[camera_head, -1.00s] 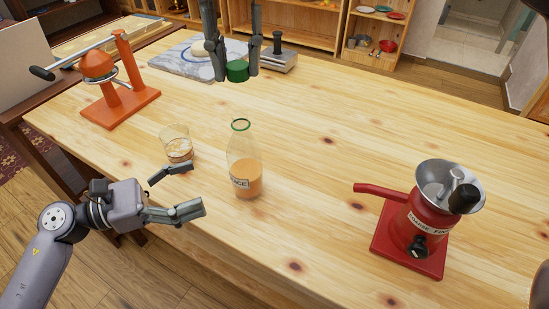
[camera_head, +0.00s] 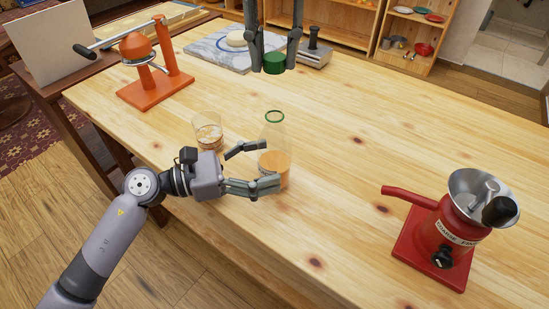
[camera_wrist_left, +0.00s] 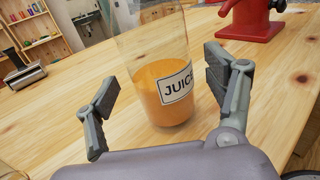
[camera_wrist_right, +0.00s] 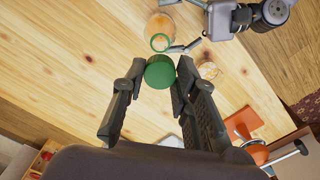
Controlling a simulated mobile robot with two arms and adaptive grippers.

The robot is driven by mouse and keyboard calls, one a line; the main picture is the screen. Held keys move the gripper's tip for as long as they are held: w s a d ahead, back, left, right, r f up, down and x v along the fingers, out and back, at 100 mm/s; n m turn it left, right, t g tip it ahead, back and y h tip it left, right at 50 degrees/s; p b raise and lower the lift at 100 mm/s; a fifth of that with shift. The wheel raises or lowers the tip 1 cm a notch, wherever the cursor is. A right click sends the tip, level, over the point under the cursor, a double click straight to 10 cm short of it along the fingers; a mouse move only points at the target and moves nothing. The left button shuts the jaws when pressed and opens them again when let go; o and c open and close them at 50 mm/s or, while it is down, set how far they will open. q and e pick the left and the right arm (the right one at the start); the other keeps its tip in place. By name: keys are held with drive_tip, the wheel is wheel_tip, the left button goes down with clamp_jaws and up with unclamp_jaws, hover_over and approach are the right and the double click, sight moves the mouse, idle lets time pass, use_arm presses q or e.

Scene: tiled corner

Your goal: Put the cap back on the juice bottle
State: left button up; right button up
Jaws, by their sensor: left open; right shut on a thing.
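The juice bottle (camera_head: 275,145) is clear glass, part full of orange juice, and stands upright on the table with its green-rimmed mouth open. My left gripper (camera_head: 262,165) is open, its fingers on either side of the bottle's lower body. The left wrist view shows the bottle (camera_wrist_left: 165,75) between the spread fingers (camera_wrist_left: 165,95), with gaps at both sides. My right gripper (camera_head: 274,60) is shut on the green cap (camera_head: 274,64) and holds it in the air. The right wrist view shows the cap (camera_wrist_right: 160,72) between the fingertips, beside the bottle mouth (camera_wrist_right: 160,42) in the picture.
A glass (camera_head: 208,130) with a drink stands left of the bottle. An orange press (camera_head: 150,75) is at the back left, a marble board (camera_head: 215,48) behind. A red grinder (camera_head: 448,235) stands at the right. The table's middle right is clear.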

use_arm(q)
drive_tip(key=shift+x, duration=1.3)
drive_tip(key=c, duration=1.8)
use_arm(e)
hover_over(275, 107)
drive_tip(key=shift+f, duration=2.5)
drive_tip(key=shift+f, duration=0.1)
drive_tip(key=shift+f, duration=0.8)
use_arm(q)
clamp_jaws()
use_arm(e)
drive_tip(key=shift+f, duration=0.55)
